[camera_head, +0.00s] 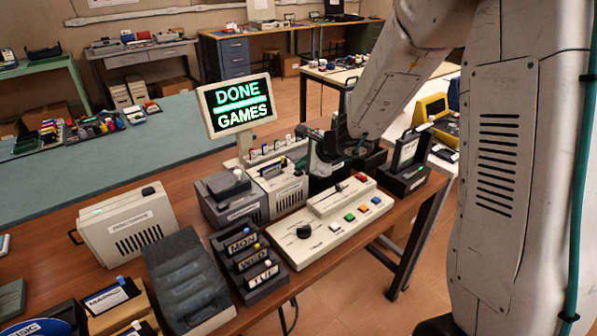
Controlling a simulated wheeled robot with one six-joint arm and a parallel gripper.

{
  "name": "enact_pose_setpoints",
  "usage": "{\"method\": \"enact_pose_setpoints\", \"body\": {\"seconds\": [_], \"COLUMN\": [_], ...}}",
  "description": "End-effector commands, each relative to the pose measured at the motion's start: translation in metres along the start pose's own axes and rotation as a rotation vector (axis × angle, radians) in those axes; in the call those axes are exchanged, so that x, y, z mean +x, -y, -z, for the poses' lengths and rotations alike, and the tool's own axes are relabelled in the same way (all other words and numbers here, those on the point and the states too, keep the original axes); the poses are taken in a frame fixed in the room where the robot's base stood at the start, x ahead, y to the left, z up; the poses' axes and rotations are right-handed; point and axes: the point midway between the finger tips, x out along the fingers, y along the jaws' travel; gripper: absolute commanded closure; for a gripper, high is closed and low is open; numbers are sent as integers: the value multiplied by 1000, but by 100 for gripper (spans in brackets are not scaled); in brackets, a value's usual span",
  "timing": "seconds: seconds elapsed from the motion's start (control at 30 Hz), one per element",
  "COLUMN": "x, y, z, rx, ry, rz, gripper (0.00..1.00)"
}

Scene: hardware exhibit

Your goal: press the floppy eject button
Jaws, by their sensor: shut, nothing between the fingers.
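A beige box with side vents (288,197) stands on the wooden table below the lit screen (238,105), which reads "DONE GAMES". It looks like the floppy drive, but I cannot make out an eject button. Small coloured items stand along its top. My gripper (313,165) is at the end of the arm, just right of this box. It is shut and looks empty. Its fingers are dark and small here, and I cannot tell whether they touch anything. My arm hides part of the area behind.
A control panel (330,218) with coloured buttons, a knob and a lever lies in front. A rack of labelled disks (252,262) and a grey case (185,278) stand left of it. A dark holder (408,180) stands right. Clear floor lies beyond the table's right edge.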

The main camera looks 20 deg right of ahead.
Motion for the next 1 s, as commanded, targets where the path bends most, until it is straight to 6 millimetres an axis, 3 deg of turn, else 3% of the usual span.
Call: {"method": "enact_pose_setpoints", "body": {"seconds": [0.63,1.0], "x": [-12,-36], "y": [9,27], "z": [-9,-27], "rx": [-1,-2], "ry": [0,1], "rz": [1,2], "gripper": [100,100]}}
